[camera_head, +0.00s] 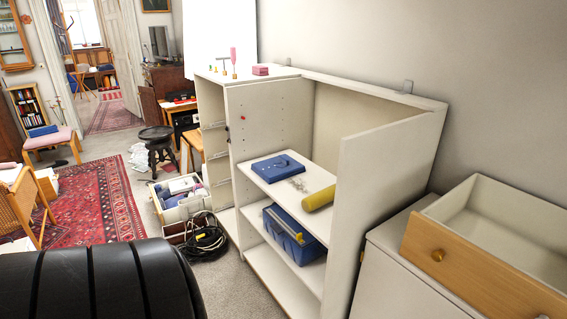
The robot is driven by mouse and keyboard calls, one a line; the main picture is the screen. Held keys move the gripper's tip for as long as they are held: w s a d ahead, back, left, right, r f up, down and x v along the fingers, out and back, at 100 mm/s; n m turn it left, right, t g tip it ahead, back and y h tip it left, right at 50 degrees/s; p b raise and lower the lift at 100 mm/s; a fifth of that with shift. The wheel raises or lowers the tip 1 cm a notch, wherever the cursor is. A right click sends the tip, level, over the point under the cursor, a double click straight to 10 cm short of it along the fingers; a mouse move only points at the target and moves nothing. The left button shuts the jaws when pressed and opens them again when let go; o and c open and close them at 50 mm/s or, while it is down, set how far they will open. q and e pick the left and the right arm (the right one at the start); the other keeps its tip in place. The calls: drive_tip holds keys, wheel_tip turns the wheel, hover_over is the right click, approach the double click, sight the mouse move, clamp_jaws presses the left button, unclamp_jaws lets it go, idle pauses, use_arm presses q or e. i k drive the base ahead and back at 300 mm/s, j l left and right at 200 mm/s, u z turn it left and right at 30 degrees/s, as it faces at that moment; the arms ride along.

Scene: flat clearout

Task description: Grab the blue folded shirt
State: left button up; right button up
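A flat blue folded item (277,167), which looks like the folded shirt, lies on the upper shelf of the open white cabinet (345,190). A small silvery clump (298,184) and a yellow roll (319,198) lie to its right on the same shelf. Another small blue flat thing (42,131) lies on a pink-cushioned chair at the far left; it is too small to tell what it is. Neither of my grippers is in view. A black ribbed shape, likely part of me, fills the lower left corner.
A blue crate (285,239) stands on the shelf below. The cabinet's side panel rises at the right. An open drawer (487,255) sits at the right. A cable coil (205,240) and a filled box (181,204) lie on the floor.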

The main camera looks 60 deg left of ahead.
sight(278, 168)
drive_tip(key=i+u, duration=0.15)
drive_tip(key=u, duration=0.2)
drive_tip(key=i+l+u, duration=0.1)
drive_tip(key=u, duration=0.25)
